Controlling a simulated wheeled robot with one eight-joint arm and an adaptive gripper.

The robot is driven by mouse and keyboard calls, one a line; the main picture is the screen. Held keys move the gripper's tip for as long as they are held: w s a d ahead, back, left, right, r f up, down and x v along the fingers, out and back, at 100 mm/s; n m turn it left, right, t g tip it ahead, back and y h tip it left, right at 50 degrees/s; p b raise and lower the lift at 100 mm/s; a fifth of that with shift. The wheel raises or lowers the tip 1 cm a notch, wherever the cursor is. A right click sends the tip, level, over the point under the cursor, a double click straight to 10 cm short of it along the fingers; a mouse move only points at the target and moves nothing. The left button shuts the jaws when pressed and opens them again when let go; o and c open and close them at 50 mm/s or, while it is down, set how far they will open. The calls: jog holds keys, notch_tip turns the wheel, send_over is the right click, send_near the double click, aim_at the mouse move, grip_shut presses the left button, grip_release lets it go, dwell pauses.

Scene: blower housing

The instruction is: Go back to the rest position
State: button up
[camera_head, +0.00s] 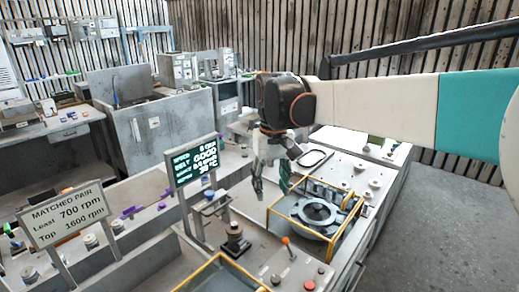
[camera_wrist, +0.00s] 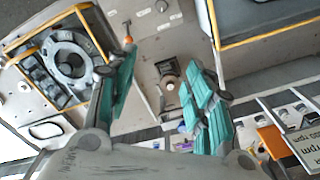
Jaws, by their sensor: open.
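My gripper (camera_head: 270,182) hangs in the middle of the head view with its fingers pointing down, above the bench and left of the yellow-edged frame. In the wrist view my gripper (camera_wrist: 160,100) has its two teal-padded fingers spread wide apart, with nothing between the pads. Beyond the gap a small dark fixture with a round pale top (camera_wrist: 170,86) sits on the bench; it also shows in the head view (camera_head: 234,240). The yellow-edged frame (camera_head: 343,231) holds a grey round housing (camera_head: 318,213), which also shows in the wrist view (camera_wrist: 70,58).
A lit display (camera_head: 194,160) stands on the bench left of my gripper. A sign reading "MATCHED PAIR" (camera_head: 65,214) stands at the front left. A lever with an orange knob (camera_head: 286,241) rises near a red button (camera_head: 309,284). Grey floor (camera_head: 425,215) is clear at the right.

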jog(key=s+d+f+m+t+b, duration=0.25)
jog(key=s+d+f+b, duration=0.2)
jog(key=s+d, duration=0.6)
jog(key=s+d+f+t+b, duration=0.4)
jog(key=s+d+f+b, duration=0.1)
jog(key=s+f, duration=0.6)
jog(key=shift+s+d+m, duration=0.2)
jog(key=shift+d+m, duration=0.15)
jog(key=shift+d, duration=0.05)
jog(key=shift+t, duration=0.25)
dwell(0.4)
